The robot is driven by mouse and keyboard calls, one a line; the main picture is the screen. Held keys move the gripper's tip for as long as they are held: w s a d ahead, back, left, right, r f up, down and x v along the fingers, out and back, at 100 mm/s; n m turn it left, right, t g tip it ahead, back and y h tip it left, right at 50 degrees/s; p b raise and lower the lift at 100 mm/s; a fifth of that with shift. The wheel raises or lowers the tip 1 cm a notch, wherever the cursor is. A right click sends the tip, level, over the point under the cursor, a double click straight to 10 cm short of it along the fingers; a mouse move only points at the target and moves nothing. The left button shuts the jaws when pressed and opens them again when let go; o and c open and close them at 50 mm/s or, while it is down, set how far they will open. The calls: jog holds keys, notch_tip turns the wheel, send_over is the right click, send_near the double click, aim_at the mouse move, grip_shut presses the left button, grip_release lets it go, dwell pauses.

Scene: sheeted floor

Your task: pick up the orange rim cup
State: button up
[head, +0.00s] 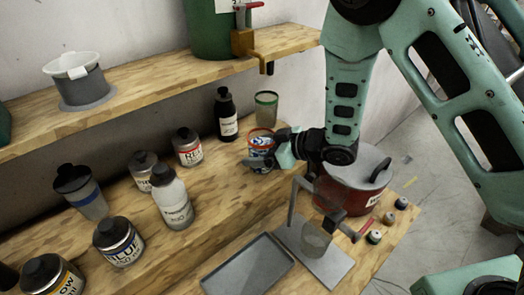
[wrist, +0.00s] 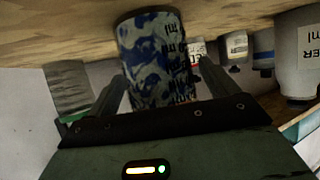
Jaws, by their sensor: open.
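The orange rim cup (head: 261,139) stands on the lower wooden shelf in the head view, with a blue and white pattern on its side. In the wrist view the cup (wrist: 153,48) appears upside down, between the two fingers. My gripper (head: 267,152) is at the cup's right side in the head view and partly covers it. In the wrist view my gripper (wrist: 161,76) is open, with one finger on each side of the cup. I cannot tell whether either finger touches it. The cup's rim is hidden in the wrist view.
A green-rimmed cup (head: 265,109) and a black bottle (head: 226,115) stand close behind the orange rim cup. A red pot (head: 347,190) and a metal stand (head: 313,240) are right and in front. Several bottles and jars line the left. Bare wood lies in front of the cup.

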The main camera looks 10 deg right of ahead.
jog(key=c, duration=1.4)
jog(key=shift+r, duration=0.1)
